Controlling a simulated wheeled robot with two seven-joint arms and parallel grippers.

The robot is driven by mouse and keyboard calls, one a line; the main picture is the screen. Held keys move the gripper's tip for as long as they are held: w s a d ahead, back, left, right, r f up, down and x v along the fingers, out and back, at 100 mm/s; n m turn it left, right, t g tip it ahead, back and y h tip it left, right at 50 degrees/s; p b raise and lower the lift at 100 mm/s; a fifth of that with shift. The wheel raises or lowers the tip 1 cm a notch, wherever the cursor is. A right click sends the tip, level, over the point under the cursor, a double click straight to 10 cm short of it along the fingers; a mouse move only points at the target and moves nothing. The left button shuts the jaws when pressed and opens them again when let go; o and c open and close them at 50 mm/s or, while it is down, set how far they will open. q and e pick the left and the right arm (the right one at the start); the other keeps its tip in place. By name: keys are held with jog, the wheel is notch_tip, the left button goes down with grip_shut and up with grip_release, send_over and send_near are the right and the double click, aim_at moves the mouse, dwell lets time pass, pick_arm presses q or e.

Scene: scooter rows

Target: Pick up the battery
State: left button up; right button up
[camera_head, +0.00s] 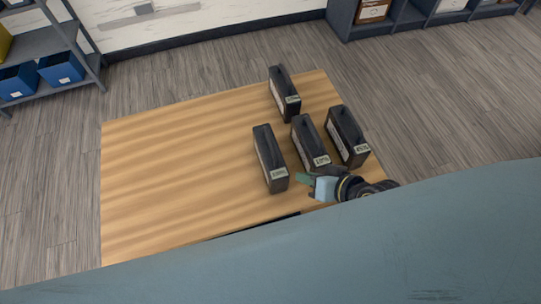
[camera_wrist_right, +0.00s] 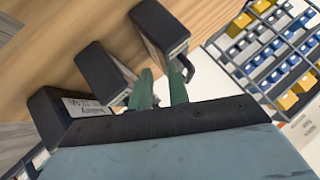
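Several black box-shaped batteries with pale end labels stand on the wooden table (camera_head: 180,165). Three form a near row: a left battery (camera_head: 268,155), a middle battery (camera_head: 308,142) and a right battery (camera_head: 346,135). Another battery (camera_head: 284,93) stands farther back. My right gripper (camera_head: 305,179) is at the near ends of the left and middle batteries. In the right wrist view, its green fingers (camera_wrist_right: 160,72) are apart with nothing clearly held between them. One battery (camera_wrist_right: 159,27) lies just beyond the tips, and another (camera_wrist_right: 104,75) is close beside one finger. My left gripper is not in view.
A grey shelf with blue bins (camera_head: 60,68) stands at the far left. A dark shelf unit (camera_head: 410,18) stands along the back right. The left half of the table is clear. A rack of yellow and blue bins (camera_wrist_right: 268,45) shows in the wrist view.

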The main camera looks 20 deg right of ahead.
notch_tip(320, 180, up, 6)
jog(key=w+f+m+t+y, duration=0.1)
jog(key=w+m+t, duration=0.1)
send_near(271, 141)
jog(key=x, duration=0.4)
jog(key=shift+s+a+f, duration=0.15)
jog(key=shift+f, duration=0.2)
jog(key=shift+b+x, duration=0.55)
jog(key=shift+x, duration=2.5)
jog(key=shift+c, duration=0.5)
grip_shut()
